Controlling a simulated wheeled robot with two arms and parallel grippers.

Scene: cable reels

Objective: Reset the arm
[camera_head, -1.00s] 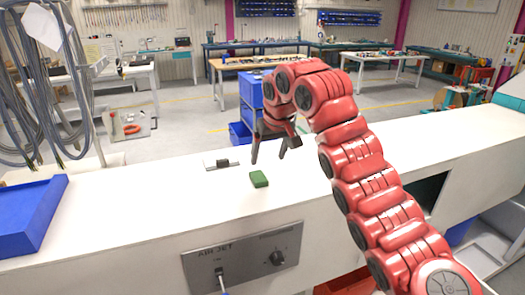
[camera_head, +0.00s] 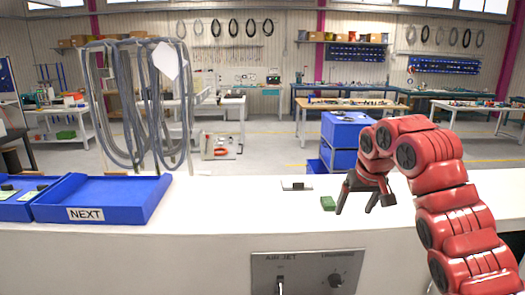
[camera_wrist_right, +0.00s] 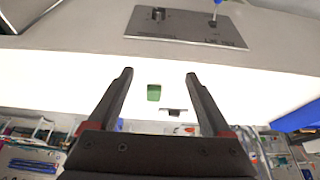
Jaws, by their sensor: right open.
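My right arm comes in from the right in the head view. Its right gripper (camera_head: 362,208) is open and empty, with its fingers pointing down over the white counter (camera_head: 230,225). In the wrist view the two dark fingers of the right gripper (camera_wrist_right: 158,78) are spread wide apart. A small green block (camera_head: 328,203) lies on the counter just left of the gripper. The green block (camera_wrist_right: 154,92) also shows between the fingers in the wrist view, apart from them. My left gripper is in neither view.
A small dark and silver piece (camera_head: 296,185) lies near the counter's back edge. A blue tray (camera_head: 150,206) marked NEXT stands at the left, beside another blue tray (camera_head: 22,211). Grey cables (camera_head: 108,100) hang behind them. An AIR JET panel (camera_head: 306,272) is on the counter front.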

